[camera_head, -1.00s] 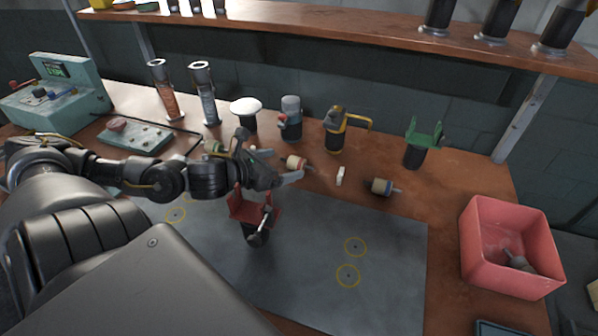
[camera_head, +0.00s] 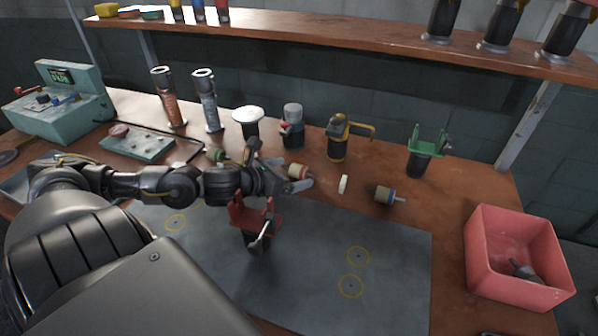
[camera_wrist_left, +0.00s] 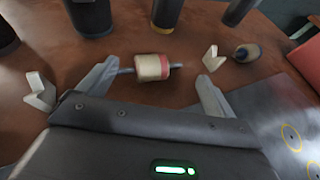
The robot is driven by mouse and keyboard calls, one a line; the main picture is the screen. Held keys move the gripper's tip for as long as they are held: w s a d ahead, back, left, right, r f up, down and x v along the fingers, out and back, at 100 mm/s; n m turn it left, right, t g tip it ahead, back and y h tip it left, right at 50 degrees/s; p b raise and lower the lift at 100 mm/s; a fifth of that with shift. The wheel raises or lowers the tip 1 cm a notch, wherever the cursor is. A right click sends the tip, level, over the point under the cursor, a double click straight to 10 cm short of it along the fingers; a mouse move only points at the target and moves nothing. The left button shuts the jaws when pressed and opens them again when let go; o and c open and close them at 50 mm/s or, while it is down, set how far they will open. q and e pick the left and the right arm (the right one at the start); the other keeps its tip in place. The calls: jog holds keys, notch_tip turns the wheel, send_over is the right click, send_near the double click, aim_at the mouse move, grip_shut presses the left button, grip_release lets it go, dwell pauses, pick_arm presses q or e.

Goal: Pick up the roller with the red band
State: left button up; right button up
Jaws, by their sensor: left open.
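The roller with the red band (camera_head: 299,171) lies on the brown bench, just beyond the mat. Its pale body, red end and thin metal axle show in the left wrist view (camera_wrist_left: 152,67). My left gripper (camera_head: 281,165) is open and close to this roller. In the left wrist view its two fingers (camera_wrist_left: 158,76) stand either side of the roller, the left fingertip near the axle's end. I cannot tell whether they touch. A roller with a blue band (camera_head: 384,194) lies to the right, and one with a green band (camera_head: 215,155) to the left. My right gripper is out of view.
A red holder (camera_head: 257,222) stands on the grey mat (camera_head: 300,275) below my left gripper. Small white rests (camera_head: 343,184) sit near the rollers. Bottles, tubes and a yellow-handled torch (camera_head: 338,142) line the back. A pink bin (camera_head: 490,268) is at right.

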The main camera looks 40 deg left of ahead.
aim_at(300, 169)
pick_arm(q)
jog(key=shift+w, duration=0.5)
jog(key=p+x, duration=0.1)
jog(key=x, duration=0.2)
jog(key=shift+w, duration=0.1)
jog(key=shift+w+d+f, duration=0.1)
jog(key=shift+w+f, duration=0.1)
jog(key=shift+w, duration=0.15)
jog(key=shift+c, duration=0.5)
jog(key=c, duration=0.9)
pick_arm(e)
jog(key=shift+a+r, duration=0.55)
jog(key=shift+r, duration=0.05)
pick_arm(q)
jog(key=shift+c, duration=0.2)
